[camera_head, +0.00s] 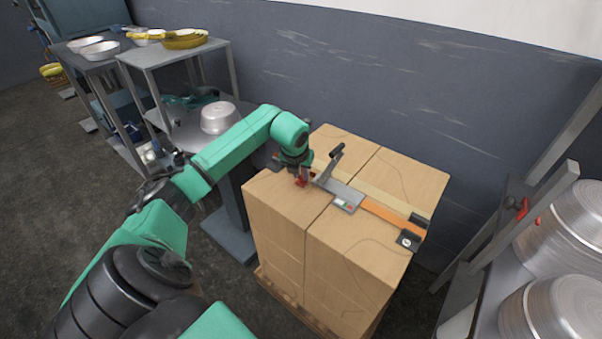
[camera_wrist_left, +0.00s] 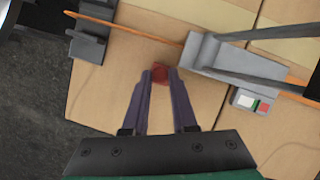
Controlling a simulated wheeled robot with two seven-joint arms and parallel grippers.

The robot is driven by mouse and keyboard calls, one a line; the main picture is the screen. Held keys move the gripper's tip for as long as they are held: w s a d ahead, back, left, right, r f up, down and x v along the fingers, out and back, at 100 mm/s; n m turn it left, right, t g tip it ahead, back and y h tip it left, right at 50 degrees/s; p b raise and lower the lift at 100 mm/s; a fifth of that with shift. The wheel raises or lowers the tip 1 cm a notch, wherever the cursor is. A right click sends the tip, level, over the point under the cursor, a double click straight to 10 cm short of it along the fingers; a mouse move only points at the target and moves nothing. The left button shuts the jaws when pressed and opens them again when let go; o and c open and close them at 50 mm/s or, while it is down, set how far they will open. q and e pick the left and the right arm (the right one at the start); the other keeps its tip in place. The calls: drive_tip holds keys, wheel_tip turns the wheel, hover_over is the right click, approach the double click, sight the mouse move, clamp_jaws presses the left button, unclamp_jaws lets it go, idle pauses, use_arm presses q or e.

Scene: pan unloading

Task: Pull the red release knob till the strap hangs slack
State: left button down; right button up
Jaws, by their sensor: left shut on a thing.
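The red release knob (camera_wrist_left: 160,75) sits between the fingertips of my left gripper (camera_wrist_left: 160,78) in the left wrist view. The gripper is shut on it. In the head view the left gripper (camera_head: 303,178) reaches down over the carton tops, at the left end of the grey ratchet buckle (camera_head: 343,192). The buckle also shows in the left wrist view (camera_wrist_left: 205,52), with its lever arm raised. An orange strap (camera_head: 390,214) runs over the cartons from the buckle to a dark corner piece (camera_head: 409,240). I cannot tell how tight it is. My right gripper is not in view.
The cartons (camera_head: 290,235) stand on a wooden pallet beside the grey wall. A grey table (camera_head: 170,50) with yellow-filled pans stands at the back left. Large metal pots (camera_head: 565,235) sit on a rack at the right. Floor shows at the left.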

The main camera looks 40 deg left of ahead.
use_arm(q)
drive_tip(key=shift+s, duration=0.65)
drive_tip(key=c, duration=0.7)
unclamp_jaws()
drive_tip(key=shift+s+r, duration=0.1)
drive_tip(key=b+v, duration=0.1)
drive_tip(key=v, duration=1.3)
drive_tip(key=shift+s+r, duration=0.15)
drive_tip(key=shift+r, duration=0.05)
drive_tip(key=shift+d+f, duration=0.1)
